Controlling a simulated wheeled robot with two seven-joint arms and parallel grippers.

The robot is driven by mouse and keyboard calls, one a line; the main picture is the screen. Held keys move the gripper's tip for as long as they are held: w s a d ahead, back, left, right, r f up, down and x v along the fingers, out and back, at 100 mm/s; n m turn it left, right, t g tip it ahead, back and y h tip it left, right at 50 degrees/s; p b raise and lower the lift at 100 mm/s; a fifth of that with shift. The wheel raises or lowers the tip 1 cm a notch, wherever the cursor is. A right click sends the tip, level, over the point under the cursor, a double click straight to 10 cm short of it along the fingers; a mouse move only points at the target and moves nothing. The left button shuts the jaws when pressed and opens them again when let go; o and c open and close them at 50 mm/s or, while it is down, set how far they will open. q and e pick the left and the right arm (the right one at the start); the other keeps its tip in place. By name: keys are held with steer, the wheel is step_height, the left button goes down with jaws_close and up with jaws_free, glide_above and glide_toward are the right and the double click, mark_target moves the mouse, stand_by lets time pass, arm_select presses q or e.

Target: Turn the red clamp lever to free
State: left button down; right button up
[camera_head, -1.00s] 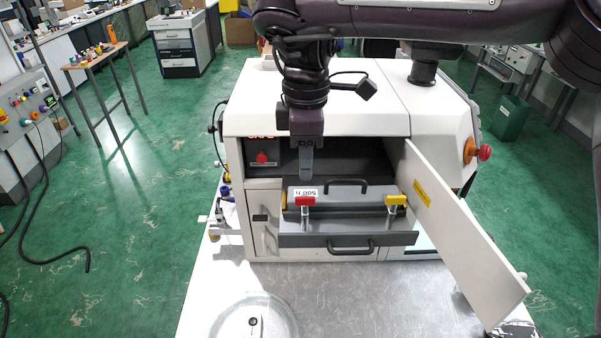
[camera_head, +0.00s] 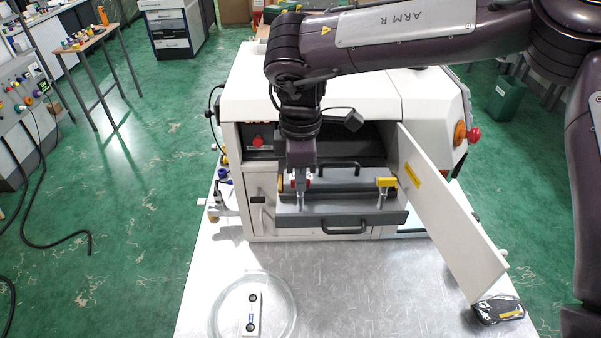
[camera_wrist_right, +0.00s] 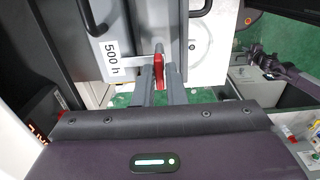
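The red clamp lever (camera_wrist_right: 158,72) shows in the right wrist view, between the two grey fingers of my right gripper (camera_wrist_right: 159,90). A gap shows between the fingers around it, so the gripper looks open and not closed on it. In the head view my right gripper (camera_head: 301,184) is down at the left end of the grey drawer unit (camera_head: 340,217) and hides most of the red lever. A yellow clamp lever (camera_head: 386,182) stands at the unit's right end, clear of the gripper. My left gripper is not in view.
The white machine (camera_head: 360,100) has its door panel (camera_head: 450,215) swung open on the right. A round clear dish (camera_head: 226,318) holding a white part (camera_head: 251,309) sits on the metal table (camera_head: 370,290). A dark packet (camera_head: 497,309) lies at the table's right.

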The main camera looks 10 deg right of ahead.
jaws_close()
steer(key=n, duration=0.3)
steer(key=shift+n, duration=0.4)
steer(key=n, duration=1)
steer(key=shift+n, duration=2.2)
